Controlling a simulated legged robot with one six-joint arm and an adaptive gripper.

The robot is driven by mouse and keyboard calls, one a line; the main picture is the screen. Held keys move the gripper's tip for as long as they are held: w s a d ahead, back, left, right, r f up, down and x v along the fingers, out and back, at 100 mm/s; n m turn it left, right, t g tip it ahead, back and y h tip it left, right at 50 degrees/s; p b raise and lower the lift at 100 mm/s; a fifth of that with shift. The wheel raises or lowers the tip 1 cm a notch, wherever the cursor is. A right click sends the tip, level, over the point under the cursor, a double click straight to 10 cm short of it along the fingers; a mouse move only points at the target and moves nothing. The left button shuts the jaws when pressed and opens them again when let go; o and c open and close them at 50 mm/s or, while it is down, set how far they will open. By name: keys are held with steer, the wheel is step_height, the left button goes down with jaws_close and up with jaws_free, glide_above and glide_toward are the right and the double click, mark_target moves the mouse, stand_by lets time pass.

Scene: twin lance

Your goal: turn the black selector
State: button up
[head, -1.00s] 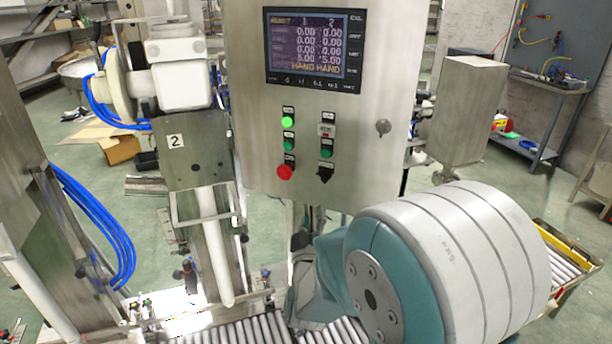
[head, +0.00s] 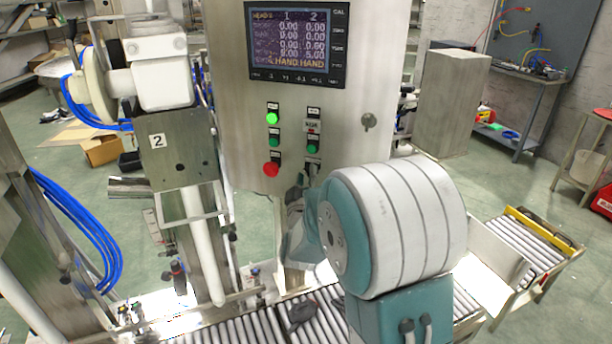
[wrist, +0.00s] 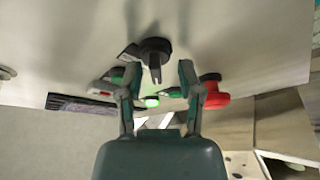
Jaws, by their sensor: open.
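The black selector (head: 313,169) is at the lower right of the button group on the steel control panel, partly covered by my gripper (head: 299,187). In the wrist view the selector (wrist: 155,48) is a black round knob with a raised handle, just ahead of my fingertips and roughly centred between them. No contact with the selector shows. In the head view my arm hides much of the gripper.
A red button (head: 271,169) sits left of the selector and shows close to my right finger in the wrist view (wrist: 213,91). A lit green button (head: 272,118) and a key lock (head: 368,121) are on the panel. A roller conveyor (head: 235,332) runs below.

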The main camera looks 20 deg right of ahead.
steer(key=shift+w+d, duration=0.1)
steer(key=shift+d, duration=0.2)
jaws_close()
steer(key=shift+a, duration=0.1)
steer(key=shift+m, duration=0.4)
steer(key=m+h, duration=0.1)
steer(key=m, duration=0.2)
steer(key=m+g+h, duration=0.1)
steer(key=m+h, duration=0.1)
steer(key=m, duration=0.2)
steer(key=m+g+h, duration=0.1)
steer(key=m+h, duration=0.1)
steer(key=m, duration=0.2)
steer(key=shift+m+h, duration=0.3)
steer(key=shift+m, duration=0.1)
